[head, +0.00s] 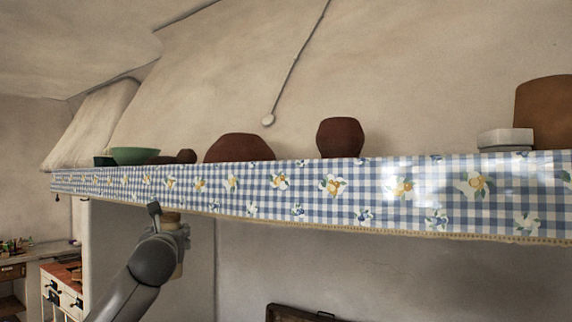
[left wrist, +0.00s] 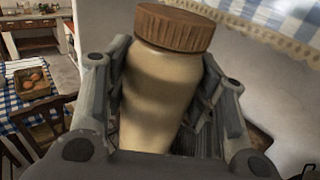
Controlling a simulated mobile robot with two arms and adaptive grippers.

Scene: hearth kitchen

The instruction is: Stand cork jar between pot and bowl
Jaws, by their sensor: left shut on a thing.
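The cork jar (left wrist: 158,95) has a cream body and a ribbed brown cork lid. It stands nearly upright, slightly tilted, between the fingers of my left gripper (left wrist: 165,100), which is shut on it. In the head view my left gripper (head: 168,234) is below the shelf's cloth edge, and the jar (head: 178,262) shows partly behind it. On the shelf, a dark red-brown round pot (head: 340,138) stands right of a wide, domed red-brown vessel (head: 239,149), perhaps the bowl. A gap lies between them. A green bowl (head: 135,155) sits farther left. My right gripper is out of view.
The shelf has a blue checked, flowered cloth front (head: 330,188) that overhangs above my gripper. A small dark item (head: 187,156) sits left of the domed vessel.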

